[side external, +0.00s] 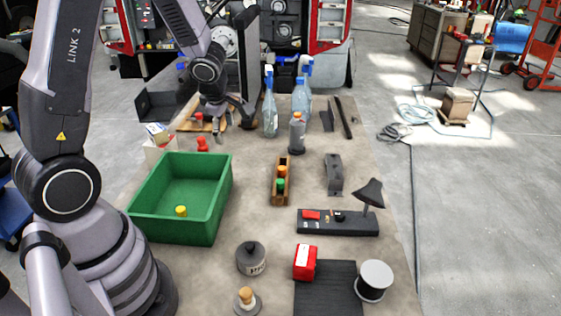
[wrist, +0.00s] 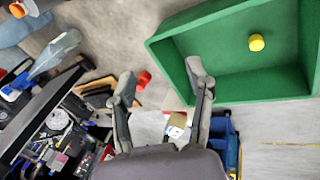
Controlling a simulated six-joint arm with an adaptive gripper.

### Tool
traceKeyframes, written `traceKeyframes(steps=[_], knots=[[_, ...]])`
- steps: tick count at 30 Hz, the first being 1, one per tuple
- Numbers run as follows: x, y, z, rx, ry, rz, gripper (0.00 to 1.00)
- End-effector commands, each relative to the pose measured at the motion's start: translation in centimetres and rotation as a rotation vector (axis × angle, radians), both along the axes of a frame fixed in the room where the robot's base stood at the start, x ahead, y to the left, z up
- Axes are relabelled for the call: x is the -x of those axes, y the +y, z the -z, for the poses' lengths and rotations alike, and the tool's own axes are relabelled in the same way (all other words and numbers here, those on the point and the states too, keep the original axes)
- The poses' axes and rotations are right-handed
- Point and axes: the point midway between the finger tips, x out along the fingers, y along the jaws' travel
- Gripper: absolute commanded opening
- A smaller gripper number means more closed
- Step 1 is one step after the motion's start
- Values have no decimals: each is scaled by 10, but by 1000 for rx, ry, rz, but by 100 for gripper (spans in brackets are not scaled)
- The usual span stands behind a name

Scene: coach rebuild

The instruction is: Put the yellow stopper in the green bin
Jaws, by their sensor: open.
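In the wrist view the yellow stopper (wrist: 256,42) is also inside the green bin (wrist: 180,70), clear of the walls. My gripper (side external: 231,124) is beyond the bin's far edge, near the back of the table.
A red stopper (side external: 202,144) lies behind the bin. Spray bottles (side external: 269,108) stand right of my gripper. A wooden rack (side external: 274,190) with coloured stoppers is right of the bin. A lamp (side external: 370,193), a grey weight (side external: 251,260) and a red box (side external: 305,263) stand nearer the front.

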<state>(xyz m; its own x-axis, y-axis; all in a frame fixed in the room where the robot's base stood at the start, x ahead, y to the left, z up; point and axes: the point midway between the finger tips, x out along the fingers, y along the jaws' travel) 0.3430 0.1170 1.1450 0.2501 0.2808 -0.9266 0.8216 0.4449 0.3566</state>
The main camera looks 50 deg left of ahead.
Motion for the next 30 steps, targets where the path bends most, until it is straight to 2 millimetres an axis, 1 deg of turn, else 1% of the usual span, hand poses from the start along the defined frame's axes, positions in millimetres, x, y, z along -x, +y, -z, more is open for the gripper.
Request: traceKeyframes(steps=[1, 2, 3, 5, 6, 8, 9, 11, 12, 13, 14, 15, 18, 21, 25, 30], knots=[[-18, -15, -34, -16, -116, 161, 52], [-26, -26, -53, -27, -175, 267, 52], [-32, -43, -77, -40, -243, 408, 52], [-32, -70, -110, -63, -325, 621, 52], [-27, -88, -130, -84, -366, 763, 52], [-10, -115, -156, -118, -402, 974, 52], [5, -131, -169, -146, -410, 1111, 52], [33, -149, -184, -195, -396, 1308, 52], [54, -157, -189, -234, -367, 1431, 52], [70, -160, -192, -264, -337, 1515, 52], [86, -161, -193, -298, -302, 1592, 52], [106, -160, -194, -343, -246, 1682, 52], [147, -149, -192, -447, -94, 1838, 52], [174, -132, -190, -527, 39, 1913, 52], [190, -119, -189, -577, 134, 1947, 52], [192, -117, -189, -584, 152, 1951, 52]])
